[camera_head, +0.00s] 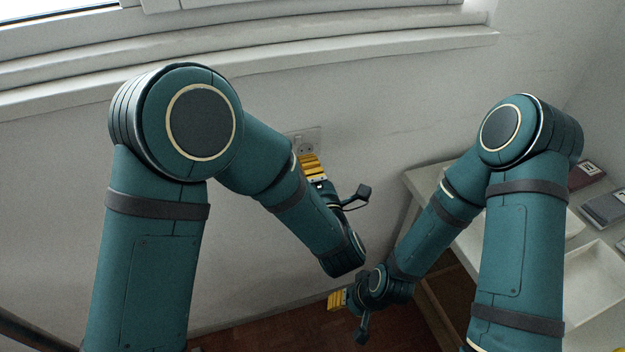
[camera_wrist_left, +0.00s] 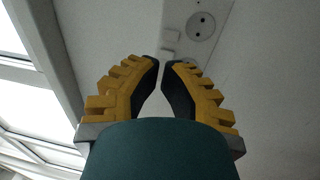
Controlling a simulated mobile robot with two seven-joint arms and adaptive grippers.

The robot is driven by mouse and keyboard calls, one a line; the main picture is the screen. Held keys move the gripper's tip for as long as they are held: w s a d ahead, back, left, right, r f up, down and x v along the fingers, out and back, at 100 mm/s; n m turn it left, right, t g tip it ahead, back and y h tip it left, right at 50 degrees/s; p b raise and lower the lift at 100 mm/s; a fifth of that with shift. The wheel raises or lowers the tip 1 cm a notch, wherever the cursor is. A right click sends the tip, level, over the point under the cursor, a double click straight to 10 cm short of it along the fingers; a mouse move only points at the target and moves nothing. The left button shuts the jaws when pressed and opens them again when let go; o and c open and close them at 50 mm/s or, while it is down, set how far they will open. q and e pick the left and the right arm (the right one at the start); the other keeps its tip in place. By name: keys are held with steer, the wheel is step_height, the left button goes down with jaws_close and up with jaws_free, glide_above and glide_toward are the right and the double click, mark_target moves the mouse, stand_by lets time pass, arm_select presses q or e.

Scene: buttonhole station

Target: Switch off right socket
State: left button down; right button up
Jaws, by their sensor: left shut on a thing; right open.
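The wall socket plate (camera_head: 304,137) is on the white wall, partly hidden behind my left gripper (camera_head: 308,160). In the left wrist view the plate has one round socket (camera_wrist_left: 201,27) in clear sight and another (camera_wrist_left: 187,66) partly hidden by a finger. Two small switches sit beside them, one higher (camera_wrist_left: 173,36) and one lower (camera_wrist_left: 168,54). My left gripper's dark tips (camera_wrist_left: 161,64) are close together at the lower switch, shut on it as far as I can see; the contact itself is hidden. My right gripper (camera_head: 335,299) is open and empty, low and away from the wall.
A window sill (camera_head: 300,58) runs along the wall above the socket. A white table (camera_head: 425,182) with a shallow tray (camera_head: 597,280) and dark boxed items (camera_head: 604,208) stands at the right. The wall left of the socket is bare. Brown floor (camera_head: 270,335) shows below.

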mark_target(293, 134)
arm_select(q)
steer(key=x, duration=0.7)
steer(key=shift+w, duration=0.1)
